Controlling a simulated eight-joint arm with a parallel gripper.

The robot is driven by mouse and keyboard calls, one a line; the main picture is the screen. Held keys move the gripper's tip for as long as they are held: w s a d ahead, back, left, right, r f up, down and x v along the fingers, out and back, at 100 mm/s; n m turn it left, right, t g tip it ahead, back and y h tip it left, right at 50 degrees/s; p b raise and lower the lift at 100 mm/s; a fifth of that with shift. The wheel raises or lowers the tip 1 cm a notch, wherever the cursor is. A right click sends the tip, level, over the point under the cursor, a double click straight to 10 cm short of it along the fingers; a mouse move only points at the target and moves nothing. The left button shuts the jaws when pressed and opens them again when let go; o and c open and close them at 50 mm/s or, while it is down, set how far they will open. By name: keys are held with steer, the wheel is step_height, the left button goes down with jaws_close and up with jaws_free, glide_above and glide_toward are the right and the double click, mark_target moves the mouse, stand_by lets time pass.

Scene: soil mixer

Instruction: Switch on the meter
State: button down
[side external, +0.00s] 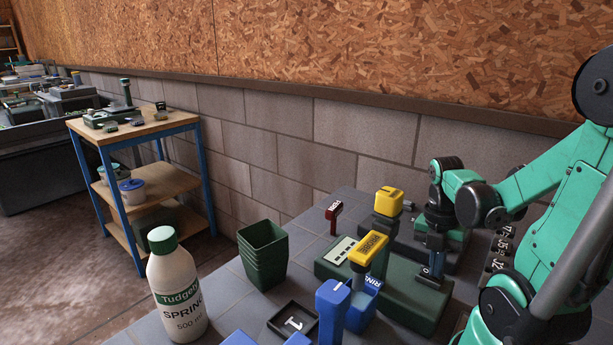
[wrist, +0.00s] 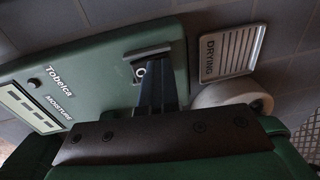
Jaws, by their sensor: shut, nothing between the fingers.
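The meter is a dark green box marked "Tobelca MOISTURE", seen in the wrist view (wrist: 95,65) and in the side view (side external: 400,303). It has a pale strip panel (side external: 341,250) at its left end. A dark switch (wrist: 139,71) with a white "O" mark sits near its other end, in the wrist view. My gripper (side external: 430,274) is shut and empty, pointing down over that end. In the wrist view its fingertips (wrist: 155,66) are right at the switch and cover part of it. I cannot tell whether they touch it or which way it is set.
A yellow-topped tool (side external: 369,248) and a blue holder (side external: 362,304) stand in front of the meter. Green pots (side external: 262,254) and a white bottle (side external: 176,287) stand at left. A plate marked "DRYING" (wrist: 229,50) and a pale roll (wrist: 234,98) lie beside the meter.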

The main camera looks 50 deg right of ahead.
steer(key=shift+w+a+f, duration=0.1)
steer(key=shift+w+f, duration=0.15)
steer(key=shift+w, duration=0.4)
steer(key=shift+r, duration=0.1)
steer(key=shift+s+r, duration=0.1)
steer(key=shift+r, duration=0.45)
step_height(320, 180, up, 13)
steer(key=shift+s+r, duration=0.15)
steer(key=shift+s, duration=0.1)
steer(key=w+g, duration=0.1)
steer(key=w, duration=0.1)
steer(key=shift+w, duration=0.35)
